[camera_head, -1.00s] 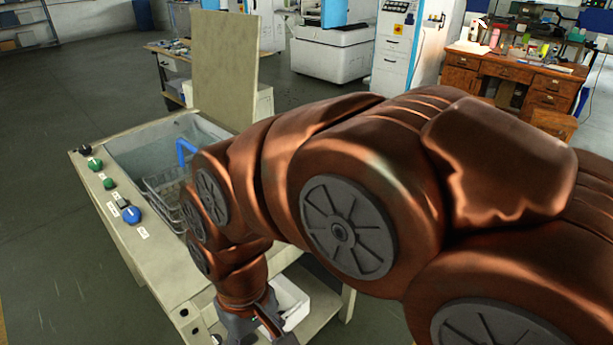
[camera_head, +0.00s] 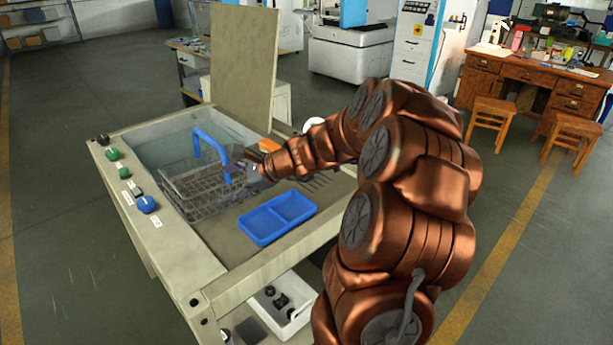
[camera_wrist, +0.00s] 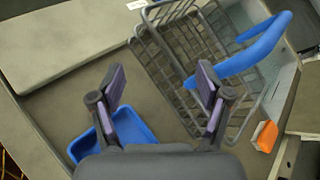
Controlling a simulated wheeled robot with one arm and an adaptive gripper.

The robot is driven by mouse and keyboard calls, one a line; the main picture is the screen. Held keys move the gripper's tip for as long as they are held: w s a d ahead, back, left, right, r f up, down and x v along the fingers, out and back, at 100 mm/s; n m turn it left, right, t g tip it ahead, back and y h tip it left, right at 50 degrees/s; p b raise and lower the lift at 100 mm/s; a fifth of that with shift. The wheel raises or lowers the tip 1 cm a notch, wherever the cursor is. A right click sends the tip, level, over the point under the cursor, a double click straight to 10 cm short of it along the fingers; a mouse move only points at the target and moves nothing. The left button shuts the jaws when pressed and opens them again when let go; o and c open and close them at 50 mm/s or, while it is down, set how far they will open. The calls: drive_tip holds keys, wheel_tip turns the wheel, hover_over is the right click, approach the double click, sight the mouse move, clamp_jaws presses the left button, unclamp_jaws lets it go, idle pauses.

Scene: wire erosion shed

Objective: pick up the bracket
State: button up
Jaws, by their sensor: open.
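I cannot pick out a bracket for certain in either view. My gripper (camera_head: 247,166) is at the right side of the wire basket (camera_head: 177,205), near its blue handle (camera_head: 199,146). In the wrist view my gripper (camera_wrist: 161,84) has its two fingers spread, with nothing between them. There the basket (camera_wrist: 160,62) lies beyond and to the right of the fingers, with its blue handle (camera_wrist: 245,55) at the upper right. Part of the work surface is hidden by my arm.
A blue two-part tray (camera_head: 262,228) sits in front of the basket; it also shows in the wrist view (camera_wrist: 85,147). An orange block (camera_head: 268,146) lies behind my gripper. A raised lid panel (camera_head: 232,60) stands behind the basin. A white bin (camera_head: 300,318) sits on the shelf below.

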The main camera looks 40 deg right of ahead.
drive_tip(key=d+f+m+t+h, duration=0.1)
drive_tip(key=d+m, duration=0.3)
drive_tip(key=d, duration=0.5)
drive_tip(key=s+d+f+m+t+h, duration=0.1)
drive_tip(key=d+f+m+h, duration=0.2)
drive_tip(key=d, duration=0.7)
drive_tip(key=s+d+f+m+t+h, duration=0.1)
drive_tip(key=d+f+m+h, duration=0.2)
drive_tip(key=d+m, duration=0.3)
drive_tip(key=shift+s+d+f+b, duration=0.1)
drive_tip(key=shift+d+f+b, duration=0.15)
drive_tip(key=shift+d, duration=0.6)
drive_tip(key=shift+s+d+f+b, duration=0.1)
drive_tip(key=shift+d+f+b, duration=0.1)
drive_tip(key=shift+d, duration=0.65)
drive_tip(key=shift+w+d+f, duration=0.15)
drive_tip(key=shift+p+x, duration=0.85)
drive_tip(key=shift+x, duration=2.85)
drive_tip(key=shift+r, duration=0.2)
clamp_jaws()
